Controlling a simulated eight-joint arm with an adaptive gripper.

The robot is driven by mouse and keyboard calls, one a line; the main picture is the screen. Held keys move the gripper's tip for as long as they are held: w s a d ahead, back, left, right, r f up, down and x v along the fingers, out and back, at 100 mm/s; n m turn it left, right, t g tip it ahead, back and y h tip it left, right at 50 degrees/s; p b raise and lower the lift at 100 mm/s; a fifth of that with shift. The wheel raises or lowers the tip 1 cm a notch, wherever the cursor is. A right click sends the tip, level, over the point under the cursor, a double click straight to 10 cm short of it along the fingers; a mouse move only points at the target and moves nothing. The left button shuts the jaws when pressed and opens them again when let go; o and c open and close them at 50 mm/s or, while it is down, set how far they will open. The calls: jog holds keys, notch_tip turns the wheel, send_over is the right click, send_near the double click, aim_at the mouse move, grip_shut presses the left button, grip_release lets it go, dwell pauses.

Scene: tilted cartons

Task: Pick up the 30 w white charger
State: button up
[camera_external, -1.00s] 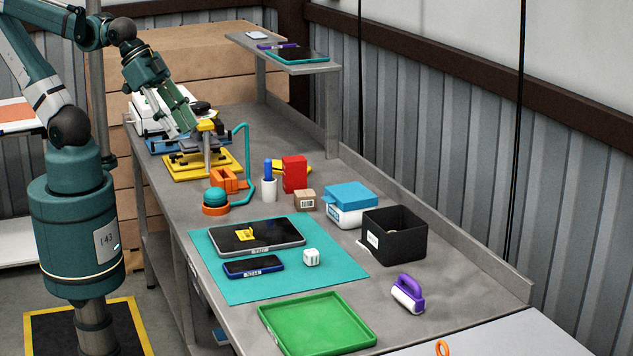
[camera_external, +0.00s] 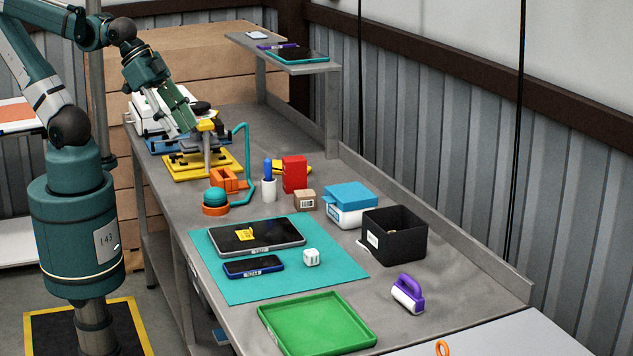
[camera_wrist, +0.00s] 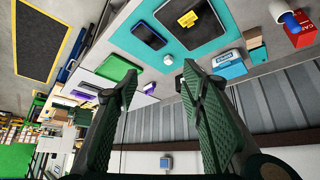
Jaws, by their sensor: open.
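The white charger, a small white cube (camera_external: 311,257), sits on the teal mat (camera_external: 215,277) to the right of a dark blue phone. It also shows small in the wrist view (camera_wrist: 168,60). My gripper (camera_external: 190,128) is far from it, at the back left of the bench near the yellow fixture. In the wrist view my gripper (camera_wrist: 160,72) has its two green fingers spread apart with nothing held between them.
A tablet (camera_external: 256,235) and a phone (camera_external: 253,267) lie on the mat. A black bin (camera_external: 405,245), a blue-lidded box (camera_external: 350,210), a green tray (camera_external: 285,340) and a purple-handled roller (camera_external: 408,295) stand around it. A teal bent post (camera_external: 246,160) rises nearer the arm.

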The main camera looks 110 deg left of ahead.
jog(key=shift+w, duration=0.1)
jog(key=shift+c, duration=0.4)
jog(key=n+g+b, duration=0.3)
jog(key=n+g, duration=0.4)
jog(key=n, duration=0.2)
send_over(309, 252)
notch_tip(309, 252, down, 23)
jog(key=shift+f, duration=0.45)
jog(key=shift+f, duration=0.1)
